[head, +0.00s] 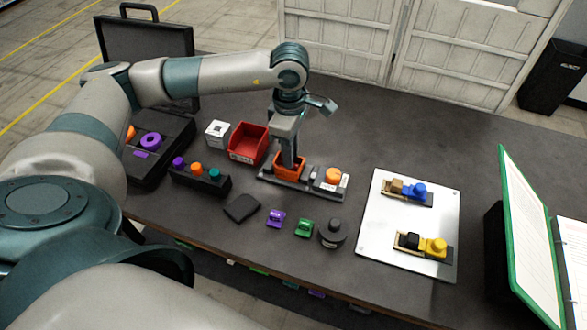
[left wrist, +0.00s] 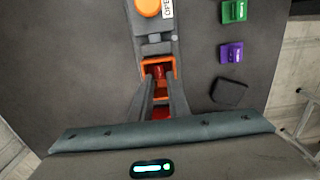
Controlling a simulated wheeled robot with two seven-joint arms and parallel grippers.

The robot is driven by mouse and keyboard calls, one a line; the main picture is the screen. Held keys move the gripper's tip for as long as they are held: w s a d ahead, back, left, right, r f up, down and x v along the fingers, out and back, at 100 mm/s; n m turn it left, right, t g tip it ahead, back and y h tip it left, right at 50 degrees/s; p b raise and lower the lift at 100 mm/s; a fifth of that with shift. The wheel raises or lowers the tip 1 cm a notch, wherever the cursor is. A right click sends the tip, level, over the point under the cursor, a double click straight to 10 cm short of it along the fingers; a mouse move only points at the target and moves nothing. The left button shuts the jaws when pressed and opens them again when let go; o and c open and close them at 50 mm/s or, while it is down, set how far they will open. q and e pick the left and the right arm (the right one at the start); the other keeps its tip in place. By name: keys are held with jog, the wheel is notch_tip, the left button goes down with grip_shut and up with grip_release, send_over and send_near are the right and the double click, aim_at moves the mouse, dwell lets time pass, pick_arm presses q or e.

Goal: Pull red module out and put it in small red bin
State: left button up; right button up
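An orange socket (head: 285,171) sits on a grey fixture base (head: 312,191) with an orange knob (head: 333,175) on its right. My left gripper (head: 290,164) points down into the socket. In the left wrist view, the red module (left wrist: 158,72) shows inside the orange socket (left wrist: 146,64), between the fingertips. Whether the fingers press on it is not clear. The fingers hide the module in the head view. A small open red bin (head: 262,153) stands just left of the fixture and looks empty. My right gripper is not in view.
A white block (head: 217,134) stands left of the bin. A dark rack (head: 201,181) with coloured knobs lies in front of it. Purple (head: 275,219) and green (head: 304,228) pieces lie nearer the front. A white plate (head: 390,260) with blue and yellow connectors lies right.

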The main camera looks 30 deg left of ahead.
pick_arm(q)
jog(key=shift+b, duration=0.4)
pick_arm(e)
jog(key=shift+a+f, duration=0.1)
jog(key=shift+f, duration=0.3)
